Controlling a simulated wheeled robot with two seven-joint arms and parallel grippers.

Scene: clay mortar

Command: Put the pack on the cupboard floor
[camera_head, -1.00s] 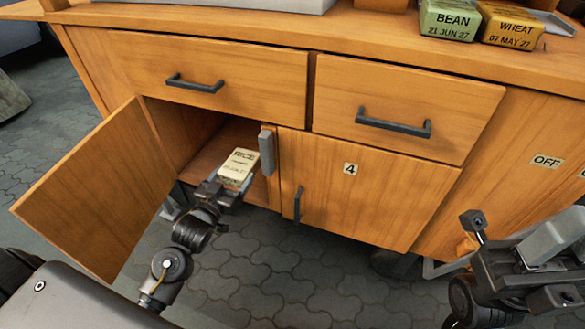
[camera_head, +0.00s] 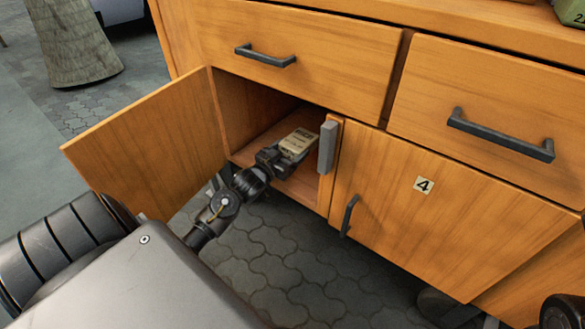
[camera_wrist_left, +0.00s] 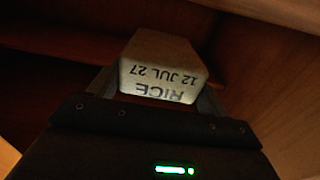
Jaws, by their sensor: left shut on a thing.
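The pack (camera_head: 298,142) is a pale block. In the left wrist view the pack (camera_wrist_left: 160,72) shows a label reading RICE, 12 JUL 27, upside down. My left gripper (camera_head: 284,153) is shut on the pack and holds it in the mouth of the open cupboard. The cupboard floor (camera_head: 298,187) is a brown board under and around the pack. I cannot tell whether the pack touches it. The left cupboard door (camera_head: 150,150) stands wide open to the left. A small part of my right arm shows at the lower right edge; its gripper fingers are out of view.
A grey upright block (camera_head: 327,147) sits at the right edge of the cupboard opening. The right door, marked 4 (camera_head: 424,185), is closed, with a dark handle (camera_head: 349,215). Two closed drawers are above. A green pack (camera_head: 571,12) stands on the worktop.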

